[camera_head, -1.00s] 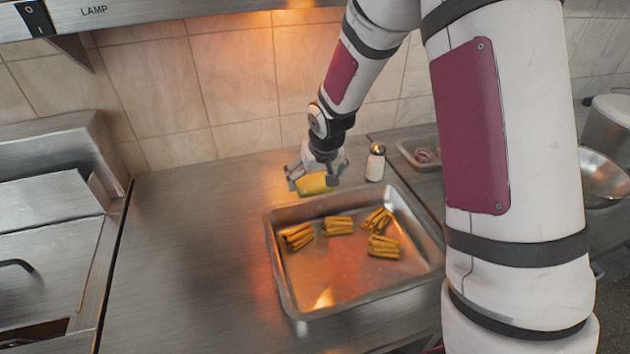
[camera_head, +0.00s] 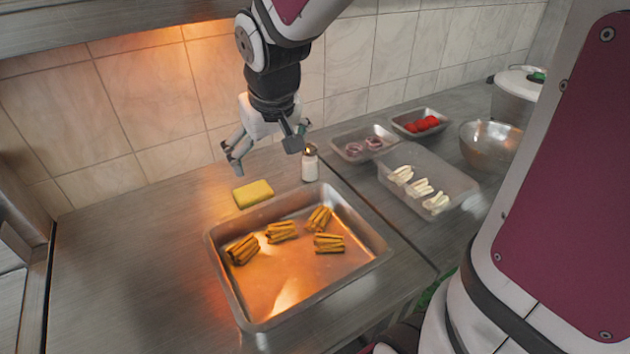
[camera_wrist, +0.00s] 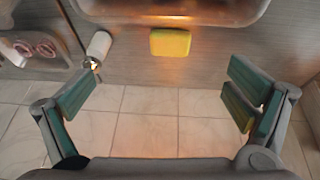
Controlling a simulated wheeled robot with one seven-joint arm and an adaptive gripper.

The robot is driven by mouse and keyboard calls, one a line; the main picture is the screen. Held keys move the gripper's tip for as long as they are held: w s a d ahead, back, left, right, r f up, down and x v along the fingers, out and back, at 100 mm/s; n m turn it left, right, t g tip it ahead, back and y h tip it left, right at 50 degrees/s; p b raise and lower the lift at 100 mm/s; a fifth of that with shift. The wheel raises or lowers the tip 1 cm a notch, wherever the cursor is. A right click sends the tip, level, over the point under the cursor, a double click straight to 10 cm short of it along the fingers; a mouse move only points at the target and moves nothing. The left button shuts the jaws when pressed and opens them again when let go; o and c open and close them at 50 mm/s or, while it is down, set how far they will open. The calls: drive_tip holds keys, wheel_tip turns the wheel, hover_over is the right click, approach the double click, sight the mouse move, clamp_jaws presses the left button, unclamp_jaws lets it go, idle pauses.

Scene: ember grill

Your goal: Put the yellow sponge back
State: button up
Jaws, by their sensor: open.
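The yellow sponge (camera_head: 253,193) lies flat on the steel counter (camera_head: 135,240), behind the back rim of the fries tray. It also shows in the wrist view (camera_wrist: 170,42), top centre, beyond the fingertips. My gripper (camera_head: 264,160) is open and empty above the counter, with its fingers spread apart. In the wrist view the two fingers (camera_wrist: 160,108) stand wide apart with nothing between them. The sponge is clear of both fingers.
A shaker (camera_head: 310,168) stands right of the sponge, close to my gripper. The steel tray (camera_head: 222,272) holds several bundles of fries. Containers of onion rings (camera_head: 345,151), red pieces (camera_head: 421,124) and white pieces (camera_head: 420,187) stand at right. The counter's left part is clear.

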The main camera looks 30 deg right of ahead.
drive_tip(key=s+r, duration=0.3)
drive_tip(key=s, duration=0.7)
drive_tip(key=s+r, duration=0.3)
drive_tip(key=s, duration=0.7)
drive_tip(key=shift+a+y, duration=0.25)
drive_tip(key=shift+y, duration=0.15)
